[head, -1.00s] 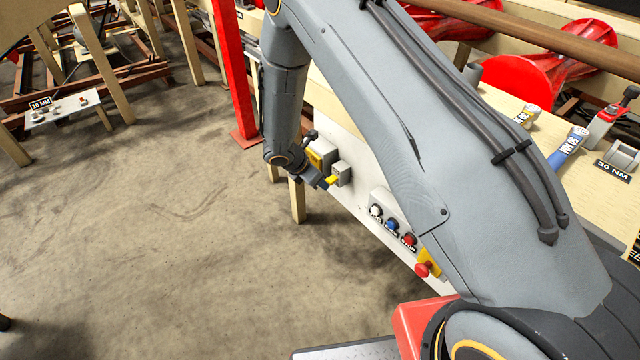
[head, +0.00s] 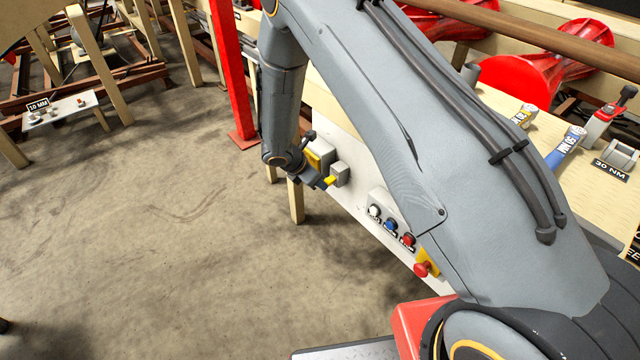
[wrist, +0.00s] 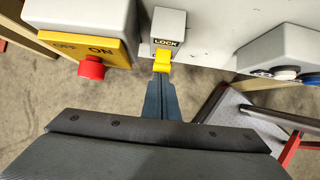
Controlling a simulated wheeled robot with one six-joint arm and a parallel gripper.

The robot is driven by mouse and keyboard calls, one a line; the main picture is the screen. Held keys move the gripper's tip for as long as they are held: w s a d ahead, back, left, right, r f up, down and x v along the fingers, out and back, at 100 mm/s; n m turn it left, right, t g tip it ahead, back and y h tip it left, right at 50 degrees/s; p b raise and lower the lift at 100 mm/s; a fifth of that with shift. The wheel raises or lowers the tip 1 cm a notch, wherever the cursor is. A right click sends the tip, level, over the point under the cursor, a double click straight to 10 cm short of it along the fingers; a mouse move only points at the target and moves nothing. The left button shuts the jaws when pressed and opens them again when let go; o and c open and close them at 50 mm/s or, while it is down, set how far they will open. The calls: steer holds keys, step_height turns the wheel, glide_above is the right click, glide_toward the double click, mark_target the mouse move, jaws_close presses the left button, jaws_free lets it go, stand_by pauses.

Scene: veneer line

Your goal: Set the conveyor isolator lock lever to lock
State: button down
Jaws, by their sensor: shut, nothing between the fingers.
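The isolator lock is a small grey box (wrist: 168,24) with a black LOCK label, on the pale panel. Its yellow lever (wrist: 162,61) sticks out just below the label in the wrist view. In the head view the lever (head: 330,181) shows beside its grey box (head: 341,173). My gripper (wrist: 160,82) is shut and empty, its fingertips right at the lever's near end. I cannot tell whether they touch it. In the head view my gripper (head: 322,184) is small and partly hidden behind my wrist.
Left of the lock in the wrist view is a yellow OFF/ON switch plate (wrist: 75,48) with a red knob (wrist: 91,68). A push-button box (wrist: 285,55) is on the right. An emergency stop (head: 423,268) sits nearer in the head view. Floor left of the panel is clear.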

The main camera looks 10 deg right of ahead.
steer(key=shift+d+r, duration=0.15)
steer(key=shift+r, duration=0.1)
steer(key=shift+r+p, duration=0.4)
steer(key=shift+r, duration=0.25)
steer(key=s+a+f+b, duration=0.2)
steer(key=a, duration=0.1)
step_height(320, 180, up, 9)
steer(key=s+a+b, duration=0.1)
steer(key=a, duration=0.1)
steer(key=shift+a+b, duration=0.3)
steer(key=shift+b, duration=0.1)
steer(key=shift+s, duration=0.1)
